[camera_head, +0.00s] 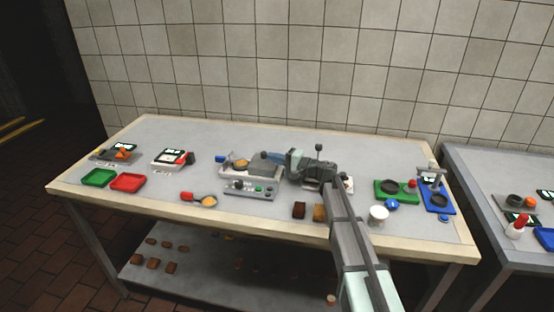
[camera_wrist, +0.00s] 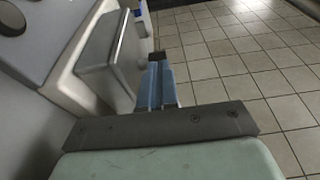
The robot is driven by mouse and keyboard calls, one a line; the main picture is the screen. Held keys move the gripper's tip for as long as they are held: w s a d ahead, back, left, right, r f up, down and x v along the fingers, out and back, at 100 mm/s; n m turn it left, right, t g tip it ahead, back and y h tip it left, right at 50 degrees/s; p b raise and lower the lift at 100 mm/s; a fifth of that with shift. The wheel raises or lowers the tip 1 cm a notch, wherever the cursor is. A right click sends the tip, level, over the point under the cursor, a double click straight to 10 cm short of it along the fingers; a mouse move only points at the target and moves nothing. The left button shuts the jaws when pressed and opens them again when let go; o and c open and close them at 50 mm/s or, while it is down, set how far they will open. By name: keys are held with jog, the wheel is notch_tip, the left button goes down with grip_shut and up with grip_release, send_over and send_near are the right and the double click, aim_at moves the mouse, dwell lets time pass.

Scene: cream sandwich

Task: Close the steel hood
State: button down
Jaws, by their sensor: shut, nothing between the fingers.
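The steel hood (camera_head: 265,165) is a grey box-like cover on the right part of a pale machine (camera_head: 262,179). The machine's left part is uncovered and shows a yellowish round item (camera_head: 240,164). In the wrist view the hood (camera_wrist: 112,45) is a grey slab at the left, with the pale machine body beside it. My gripper (camera_head: 290,157) is at the hood's right side in the head view. Its blue fingers (camera_wrist: 157,85) are together and empty, just beside the hood in the wrist view. I cannot tell whether they touch it.
A control panel (camera_head: 250,190) with buttons fronts the machine. Brown slices (camera_head: 299,211) and a white cup (camera_head: 378,214) stand near my arm. A red-handled pan (camera_head: 205,200), green tray (camera_head: 98,178) and red tray (camera_head: 128,182) lie left. A blue board (camera_head: 437,199) is at the right.

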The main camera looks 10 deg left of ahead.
jog(key=a, duration=1)
jog(key=shift+r, duration=0.1)
